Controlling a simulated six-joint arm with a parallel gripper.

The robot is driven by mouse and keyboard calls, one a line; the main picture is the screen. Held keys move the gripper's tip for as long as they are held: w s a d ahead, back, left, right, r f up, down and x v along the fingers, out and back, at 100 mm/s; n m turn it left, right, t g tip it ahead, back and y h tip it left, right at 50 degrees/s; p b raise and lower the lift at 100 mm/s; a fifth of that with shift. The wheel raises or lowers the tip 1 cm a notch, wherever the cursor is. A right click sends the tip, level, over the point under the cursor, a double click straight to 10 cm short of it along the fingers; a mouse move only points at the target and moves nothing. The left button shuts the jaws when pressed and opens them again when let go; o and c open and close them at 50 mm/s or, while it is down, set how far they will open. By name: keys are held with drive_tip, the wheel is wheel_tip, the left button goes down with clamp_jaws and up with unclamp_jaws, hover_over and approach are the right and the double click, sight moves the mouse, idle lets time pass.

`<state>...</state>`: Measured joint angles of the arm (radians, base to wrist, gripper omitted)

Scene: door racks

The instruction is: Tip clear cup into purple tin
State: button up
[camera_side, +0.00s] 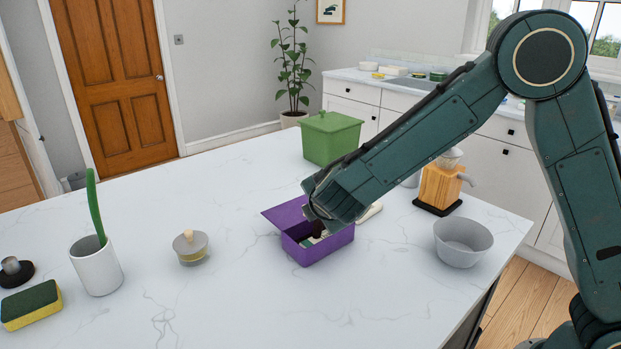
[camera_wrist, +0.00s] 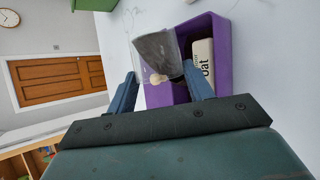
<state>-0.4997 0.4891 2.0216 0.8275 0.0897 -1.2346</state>
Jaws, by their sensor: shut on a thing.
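The purple tin (camera_side: 330,248) stands open on the white counter, its lid flap tilted out to the left. It also fills the upper right of the wrist view (camera_wrist: 222,55). A white pack (camera_wrist: 203,65) lettered "oat" lies inside it. My gripper (camera_wrist: 159,72) is shut on the clear cup (camera_wrist: 155,48), which looks grey and see-through and is tilted at the tin's opening. A small pale round piece and a dark part show at the cup, between the fingers; I cannot tell whether they are in it. In the side view my gripper (camera_side: 322,212) hides the cup.
A green lidded box (camera_side: 330,140) stands behind the tin. A grey bowl (camera_side: 462,243) and a wooden dispenser (camera_side: 440,185) are to the right. A knobbed glass jar (camera_side: 190,248), white cup (camera_side: 97,268) and sponge (camera_side: 30,306) are to the left. The front counter is clear.

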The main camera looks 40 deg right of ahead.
drive_tip(key=h, duration=0.1)
drive_tip(key=a+n+h, duration=0.1)
drive_tip(key=shift+f+n+t+h, duration=0.3)
drive_tip(key=shift+f+t+h, duration=0.1)
drive_tip(key=shift+a+f+n+t+h, duration=0.15)
drive_tip(key=shift+a+n+t+h, duration=0.2)
drive_tip(key=shift+h, duration=0.35)
drive_tip(key=shift+a+f+n+t+h, duration=0.15)
drive_tip(key=shift+n+t+h, duration=0.1)
drive_tip(key=shift+n+h, duration=0.35)
drive_tip(key=shift+r, duration=0.15)
drive_tip(key=shift+r, duration=1.9)
drive_tip(key=shift+d, duration=0.1)
drive_tip(key=shift+a+r+m+g+y, duration=0.1)
drive_tip(key=shift+r+m+g+y, duration=0.3)
drive_tip(key=shift+r+m+y, duration=0.7)
drive_tip(key=shift+a+r+m+g+y, duration=0.1)
drive_tip(key=shift+r+m+g+y, duration=0.4)
drive_tip(key=shift+y, duration=1)
drive_tip(key=shift+a+r+m+g+y, duration=0.1)
drive_tip(key=shift+r+m+g+y, duration=0.2)
drive_tip(key=shift+r+m+y, duration=0.8)
